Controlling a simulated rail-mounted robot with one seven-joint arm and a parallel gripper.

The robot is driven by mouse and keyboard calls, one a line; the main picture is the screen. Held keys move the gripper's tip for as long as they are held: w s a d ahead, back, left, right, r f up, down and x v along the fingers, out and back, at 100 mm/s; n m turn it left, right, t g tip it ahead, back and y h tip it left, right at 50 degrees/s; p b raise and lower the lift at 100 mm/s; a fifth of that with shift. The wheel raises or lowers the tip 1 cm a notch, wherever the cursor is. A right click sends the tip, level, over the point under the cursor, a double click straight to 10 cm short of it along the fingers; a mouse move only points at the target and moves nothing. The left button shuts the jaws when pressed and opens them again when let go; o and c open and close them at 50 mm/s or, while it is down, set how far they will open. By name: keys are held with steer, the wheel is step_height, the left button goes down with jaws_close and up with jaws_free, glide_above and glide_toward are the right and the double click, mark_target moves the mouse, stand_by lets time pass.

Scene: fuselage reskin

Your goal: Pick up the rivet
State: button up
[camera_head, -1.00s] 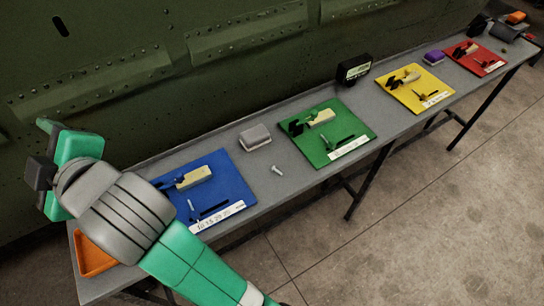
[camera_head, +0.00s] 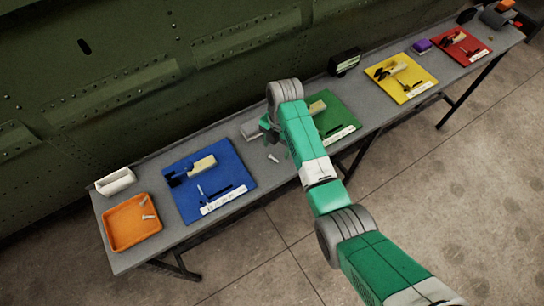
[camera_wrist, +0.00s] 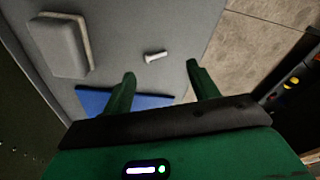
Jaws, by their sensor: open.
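A silver rivet (camera_head: 273,158) lies on its side on the bare grey table, between the blue board and the green board. It also shows in the wrist view (camera_wrist: 155,57), just beyond the gap between my fingertips. My gripper (camera_wrist: 161,72) is open and empty, with the two dark green fingers on either side of the rivet's line and apart from it. In the head view my gripper is mostly hidden behind my arm, near the rivet. The height of the fingers over the table is hard to tell.
A grey block (camera_wrist: 60,48) lies near the rivet. The blue board (camera_head: 238,168) and green board (camera_head: 347,122) hold tools. An orange tray (camera_head: 118,240) with rivets and a white bin (camera_head: 116,183) stand at the left end. The green fuselage wall (camera_head: 120,100) runs behind the table.

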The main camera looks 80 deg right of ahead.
mark_target(274, 158)
steer(key=f, duration=0.3)
steer(key=f+b, duration=0.1)
steer(key=f, duration=0.1)
steer(key=shift+w+a, duration=0.1)
steer(key=shift+w, duration=0.3)
steer(key=shift+c, duration=0.5)
steer(key=c, duration=1)
